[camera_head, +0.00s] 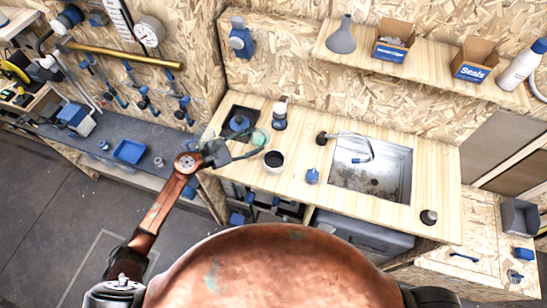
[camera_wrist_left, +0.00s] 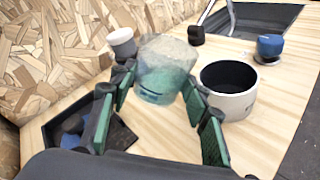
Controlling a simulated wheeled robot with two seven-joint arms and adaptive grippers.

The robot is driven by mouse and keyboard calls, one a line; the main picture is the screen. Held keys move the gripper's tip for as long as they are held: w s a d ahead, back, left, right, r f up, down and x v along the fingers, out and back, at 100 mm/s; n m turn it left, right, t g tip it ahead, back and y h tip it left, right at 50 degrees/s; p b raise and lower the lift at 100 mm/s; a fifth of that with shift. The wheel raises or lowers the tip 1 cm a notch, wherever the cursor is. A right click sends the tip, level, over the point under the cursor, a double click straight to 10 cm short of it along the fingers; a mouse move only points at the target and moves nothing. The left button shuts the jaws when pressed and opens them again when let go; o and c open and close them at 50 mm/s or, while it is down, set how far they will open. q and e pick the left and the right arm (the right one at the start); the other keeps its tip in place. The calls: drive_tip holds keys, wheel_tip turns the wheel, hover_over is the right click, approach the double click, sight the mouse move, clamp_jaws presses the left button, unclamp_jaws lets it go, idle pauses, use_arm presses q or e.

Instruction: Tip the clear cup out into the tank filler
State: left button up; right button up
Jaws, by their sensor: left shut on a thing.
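The clear cup (camera_wrist_left: 165,70) is a see-through, slightly greenish vessel between the green-padded fingers of my left gripper (camera_wrist_left: 150,100) in the left wrist view. The gripper is shut on it. In the head view the cup (camera_head: 259,138) shows faintly at the end of my left gripper (camera_head: 238,150), over the left part of the wooden counter. What is inside it is hard to tell. A white round pot with a dark open mouth (camera_wrist_left: 228,92), seemingly the tank filler, stands beside the cup, apart from it; it also shows in the head view (camera_head: 274,167). My right gripper is not in view.
A dark tray with a blue item (camera_head: 239,122) lies at the counter's back left. A pale bottle with a dark base (camera_head: 280,114) stands behind the pot. A small blue-topped thing (camera_head: 312,176) and a steel sink (camera_head: 372,170) are to the right.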

sight(255, 142)
use_arm(q)
drive_tip(key=r+p, duration=0.1)
drive_tip(key=p, duration=0.1)
drive_tip(key=s+r+m+p, duration=0.1)
drive_tip(key=shift+d+r+y, duration=0.3)
drive_tip(key=shift+d+r, duration=0.05)
drive_tip(key=shift+s+d+f+m+t, duration=0.2)
drive_tip(key=shift+f+m+t, duration=0.2)
drive_tip(key=shift+f+m, duration=0.25)
drive_tip(key=shift+r+m+y+p, duration=0.4)
drive_tip(key=shift+r+m+p, duration=0.1)
drive_tip(key=shift+m+p, duration=0.2)
drive_tip(key=shift+f+m+t, duration=0.35)
drive_tip(key=shift+m+t, duration=0.05)
drive_tip(key=shift+m, duration=0.25)
drive_tip(key=shift+s+d+r+m, duration=0.15)
drive_tip(key=shift+r+m, duration=0.15)
drive_tip(key=shift+m, duration=0.3)
drive_tip(key=shift+p, duration=0.35)
drive_tip(key=shift+s+d+r+m+t+y+p, duration=0.35)
drive_tip(key=shift+s+m+t+y+p, duration=0.1)
drive_tip(key=shift+m, duration=0.25)
